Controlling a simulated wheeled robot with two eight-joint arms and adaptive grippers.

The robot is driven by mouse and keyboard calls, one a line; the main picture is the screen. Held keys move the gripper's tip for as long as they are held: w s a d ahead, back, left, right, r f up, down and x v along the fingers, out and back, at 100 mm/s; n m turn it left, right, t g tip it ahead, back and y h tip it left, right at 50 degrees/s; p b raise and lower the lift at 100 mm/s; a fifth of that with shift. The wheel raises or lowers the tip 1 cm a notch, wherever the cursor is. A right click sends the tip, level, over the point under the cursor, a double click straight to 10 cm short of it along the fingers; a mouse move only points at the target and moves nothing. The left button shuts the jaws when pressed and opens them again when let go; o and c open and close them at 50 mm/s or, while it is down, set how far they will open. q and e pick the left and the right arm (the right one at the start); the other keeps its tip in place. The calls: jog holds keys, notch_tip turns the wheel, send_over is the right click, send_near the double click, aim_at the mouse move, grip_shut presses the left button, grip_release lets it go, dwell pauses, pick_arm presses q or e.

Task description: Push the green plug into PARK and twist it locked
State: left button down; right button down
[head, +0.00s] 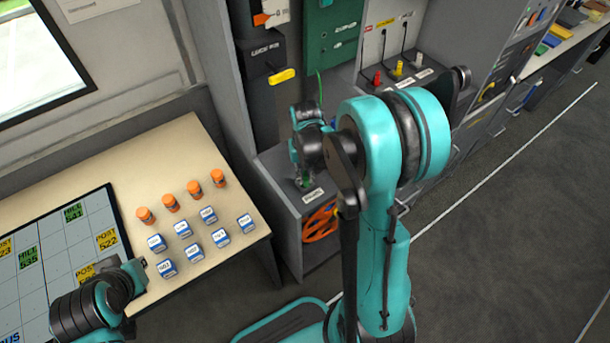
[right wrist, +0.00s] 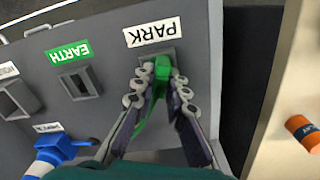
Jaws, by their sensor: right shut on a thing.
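In the right wrist view, my right gripper (right wrist: 160,90) is shut on the green plug (right wrist: 161,68). The plug's front end is at the socket under the white PARK label (right wrist: 151,32). The fingers and plug cover most of the PARK socket (right wrist: 171,58), so I cannot tell how deep the plug sits or whether it is twisted. In the head view, my right gripper (head: 303,178) points down at a grey cabinet top, and the plug is not clear there. My left gripper (head: 140,268) is over the desk at lower left; its fingers are too unclear to judge.
Left of PARK in the wrist view are the green-labelled EARTH socket (right wrist: 75,82) and a blue plug (right wrist: 55,152). In the head view, the desk (head: 165,150) holds orange-capped cylinders (head: 170,203) and several blue-and-white blocks (head: 194,252). An orange reel (head: 320,222) sits below the cabinet top.

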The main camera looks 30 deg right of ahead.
jog(key=m, duration=0.3)
jog(key=shift+m, duration=1.1)
jog(key=c, duration=1.5)
grip_release()
jog(key=shift+f, duration=0.1)
jog(key=shift+o, duration=0.2)
notch_tip(320, 180, up, 12)
